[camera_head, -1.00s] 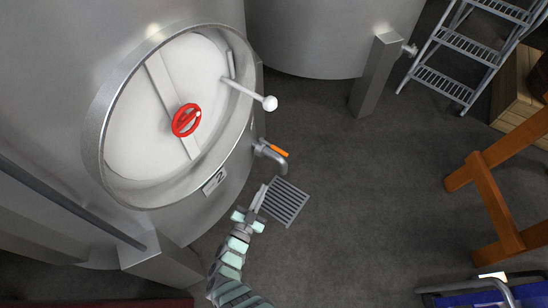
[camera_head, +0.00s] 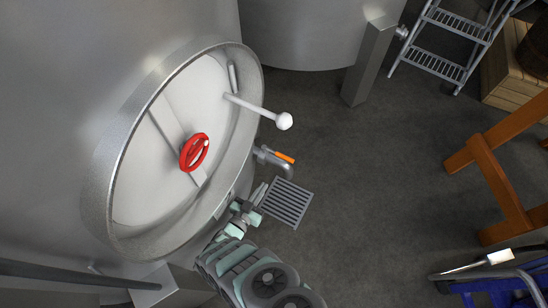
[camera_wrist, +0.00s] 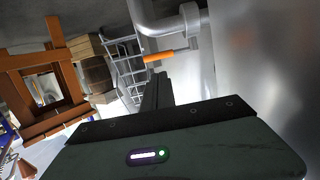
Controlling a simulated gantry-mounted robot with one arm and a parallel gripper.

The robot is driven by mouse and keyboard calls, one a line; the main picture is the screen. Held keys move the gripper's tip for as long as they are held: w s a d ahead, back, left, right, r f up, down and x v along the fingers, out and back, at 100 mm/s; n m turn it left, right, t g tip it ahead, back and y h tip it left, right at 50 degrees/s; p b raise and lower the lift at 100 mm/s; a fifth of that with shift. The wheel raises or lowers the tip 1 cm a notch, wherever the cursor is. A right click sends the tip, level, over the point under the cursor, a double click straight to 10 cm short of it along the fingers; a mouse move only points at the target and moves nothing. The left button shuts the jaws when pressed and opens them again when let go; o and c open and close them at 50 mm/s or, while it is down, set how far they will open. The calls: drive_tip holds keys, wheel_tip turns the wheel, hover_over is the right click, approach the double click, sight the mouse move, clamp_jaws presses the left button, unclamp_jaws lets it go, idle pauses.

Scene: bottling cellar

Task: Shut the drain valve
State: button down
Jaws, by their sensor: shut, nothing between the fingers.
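The drain valve is a grey pipe elbow (camera_head: 262,158) low on the tank's side with an orange lever (camera_head: 284,158) sticking out to the right. In the wrist view the orange lever (camera_wrist: 159,57) and the curved grey pipe (camera_wrist: 150,24) show just beyond my fingers. My gripper (camera_head: 262,188) is just below the pipe in the head view, beside the floor grate. In the wrist view my gripper (camera_wrist: 158,80) is shut and empty, its tips short of the lever, with a gap that I cannot judge exactly. No contact with the lever shows.
The tank (camera_head: 120,60) has a round door with a red handwheel (camera_head: 194,152) and a white-knobbed handle (camera_head: 284,121) jutting out above the valve. A floor grate (camera_head: 288,203) lies below the valve. Metal steps (camera_head: 440,45) and a wooden frame (camera_head: 495,165) stand at right. The floor between is clear.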

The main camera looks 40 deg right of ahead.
drive_tip(key=b, duration=0.6)
approach(278, 154)
drive_tip(key=d+f, duration=0.2)
drive_tip(key=d, duration=0.5)
drive_tip(key=shift+s+a, duration=0.1)
drive_tip(key=shift+s, duration=0.25)
drive_tip(key=shift+s+d+n+t+p, duration=0.1)
drive_tip(key=shift+d+n+t+p, duration=0.1)
drive_tip(key=shift+n+t+p, duration=0.15)
